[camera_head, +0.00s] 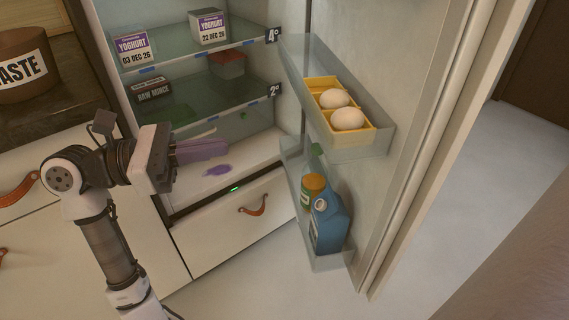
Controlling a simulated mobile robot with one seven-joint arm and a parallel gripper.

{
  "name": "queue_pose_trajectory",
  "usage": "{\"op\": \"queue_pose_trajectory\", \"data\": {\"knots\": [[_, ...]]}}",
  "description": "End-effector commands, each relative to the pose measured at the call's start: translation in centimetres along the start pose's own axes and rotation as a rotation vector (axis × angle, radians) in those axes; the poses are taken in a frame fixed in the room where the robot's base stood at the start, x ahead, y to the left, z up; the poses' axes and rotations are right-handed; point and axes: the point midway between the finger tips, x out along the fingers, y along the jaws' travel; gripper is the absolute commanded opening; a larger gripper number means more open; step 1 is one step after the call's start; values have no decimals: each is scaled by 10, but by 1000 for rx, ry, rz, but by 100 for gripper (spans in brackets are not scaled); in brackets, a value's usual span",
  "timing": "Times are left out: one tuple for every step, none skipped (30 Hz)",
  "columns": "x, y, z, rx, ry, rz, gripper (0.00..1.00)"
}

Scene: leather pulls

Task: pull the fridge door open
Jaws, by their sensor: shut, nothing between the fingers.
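The fridge door (412,130) stands wide open, swung out to the right, with its inner side and shelves facing me. The fridge interior (262,148) is exposed at the centre. My gripper (226,147) is shut and empty, with its purple fingers in front of the lower part of the open fridge, at the left. It is well apart from the door. The door's outer face and handle are hidden from this view.
The door holds a yellow tray with two eggs (347,119) and a blue jug (328,222). Yoghurt boxes (132,47) stand on a glass shelf. A drawer (235,222) with a leather pull is below. A waste bin (22,68) is at left. Floor at right is clear.

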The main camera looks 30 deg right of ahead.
Motion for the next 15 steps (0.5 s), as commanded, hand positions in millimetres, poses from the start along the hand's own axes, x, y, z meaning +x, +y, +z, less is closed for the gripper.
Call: {"op": "queue_pose_trajectory", "data": {"knots": [[4,3,-12,-4,30,-8,0],[5,4,-15,-5,43,-10,0],[6,4,-12,-4,43,-8,0],[8,4,-11,-3,41,-8,0],[10,3,-11,-3,40,-9,0],[14,3,-11,-3,39,-10,0],[18,3,-11,-3,39,-11,0],[23,3,-11,-3,39,-11,0],[30,2,-11,-3,38,-11,0],[36,2,-11,-2,38,-12,0],[42,2,-11,-3,38,-12,0],[51,2,-12,-3,38,-13,0],[58,2,-12,-2,37,-13,0],[64,2,-12,-3,36,-13,0],[73,2,-12,-3,37,-12,0]]}}
